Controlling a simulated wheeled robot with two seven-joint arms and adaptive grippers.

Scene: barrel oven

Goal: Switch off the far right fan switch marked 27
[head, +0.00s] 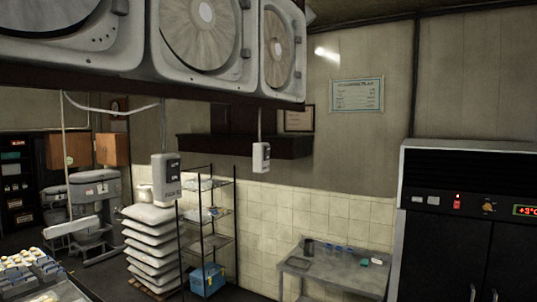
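Two pale switch boxes hang below the row of fans. I cannot tell any switch's position. Neither of my grippers is in view.
White sacks (150,238) are stacked at centre-left beside a wire shelf rack (207,230) with a blue crate (207,281). A metal table (335,268) stands by the tiled wall, a dark refrigerator (465,220) at right. Loaded trays (45,280) sit at lower left.

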